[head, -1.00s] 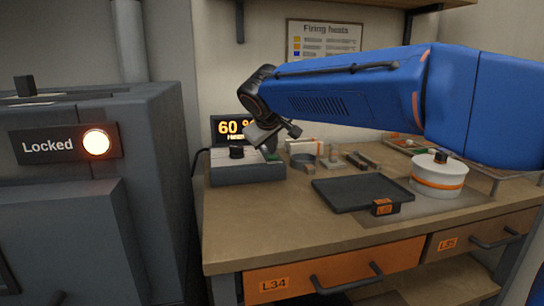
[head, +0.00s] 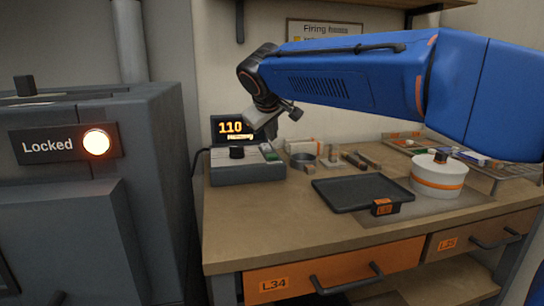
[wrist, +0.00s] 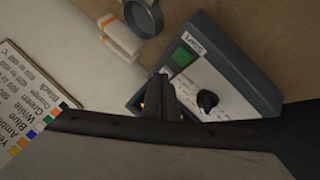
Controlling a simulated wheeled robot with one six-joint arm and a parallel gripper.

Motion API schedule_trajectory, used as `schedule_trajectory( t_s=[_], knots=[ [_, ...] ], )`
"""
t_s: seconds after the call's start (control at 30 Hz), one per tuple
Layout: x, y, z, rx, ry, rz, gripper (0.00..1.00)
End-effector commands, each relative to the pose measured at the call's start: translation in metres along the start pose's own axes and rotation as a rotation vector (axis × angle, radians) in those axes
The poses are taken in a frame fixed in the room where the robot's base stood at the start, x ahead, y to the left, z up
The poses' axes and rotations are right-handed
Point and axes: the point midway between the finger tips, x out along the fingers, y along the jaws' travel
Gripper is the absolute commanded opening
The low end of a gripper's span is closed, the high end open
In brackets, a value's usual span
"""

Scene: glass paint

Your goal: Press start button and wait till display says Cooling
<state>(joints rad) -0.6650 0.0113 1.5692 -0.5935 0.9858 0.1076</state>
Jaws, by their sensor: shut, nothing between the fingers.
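The grey control box (head: 245,174) sits at the left end of the workbench, with a dark knob (head: 236,152) and a green start button (head: 269,152) on top. The wrist view also shows the green button (wrist: 181,57) and the knob (wrist: 207,100). The black display (head: 228,129) behind the box reads "110" in orange, with a smaller lit line below that I cannot read. My gripper covers part of its right side. My gripper (head: 268,130) is shut and empty, above the box near the button and apart from it.
A grey kiln (head: 60,200) at left carries a lit "Locked" sign (head: 65,144). A black tray (head: 345,192), a white lidded pot (head: 438,177) and small parts stand to the right on the bench (head: 250,220). A firing chart hangs behind my arm.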

Motion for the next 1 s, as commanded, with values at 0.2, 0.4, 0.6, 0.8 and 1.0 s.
schedule_trajectory(
  t_s=[0.2,0.4,0.6,0.8,1.0],
  knots=[
    [-0.011,0.008,-0.009,0.000,0.000,-0.001,0.00],
    [-0.015,0.011,-0.011,0.000,0.000,-0.001,0.00],
    [-0.015,0.011,-0.011,0.000,0.000,-0.001,0.00],
    [-0.015,0.011,-0.011,0.000,0.000,-0.001,0.00],
    [-0.015,0.011,-0.011,0.000,0.000,-0.001,0.00]
  ],
)
